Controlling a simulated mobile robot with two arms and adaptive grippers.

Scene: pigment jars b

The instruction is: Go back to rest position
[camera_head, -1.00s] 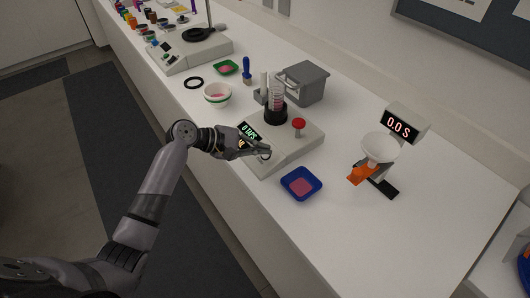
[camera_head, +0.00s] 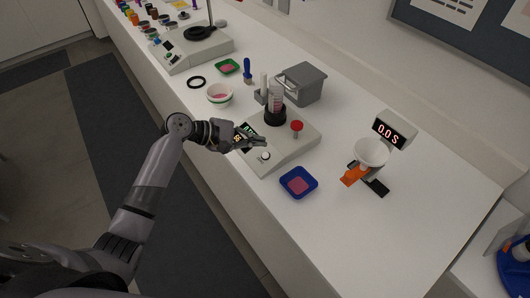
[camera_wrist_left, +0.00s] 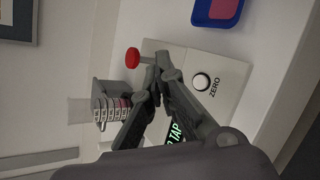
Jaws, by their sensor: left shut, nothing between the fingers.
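My left gripper (camera_head: 262,143) is shut and empty, just above the front part of the tapping device (camera_head: 292,150) with its small display. In the left wrist view my left gripper (camera_wrist_left: 158,72) shows with its fingertips together, over the device's panel beside the round ZERO button (camera_wrist_left: 201,82). The button also shows in the head view (camera_head: 265,156), just below the fingertips. The device carries a red knob (camera_head: 297,126) and a clear graduated cylinder (camera_head: 276,100) in a black holder. My right gripper is not in view.
A blue tray (camera_head: 313,183) with pink powder lies in front of the device. A white funnel (camera_head: 372,152) stands by a display reading 0.0 S (camera_head: 390,129). A white bowl (camera_head: 220,95), a grey box (camera_head: 303,83) and a green tray (camera_head: 227,66) stand farther back.

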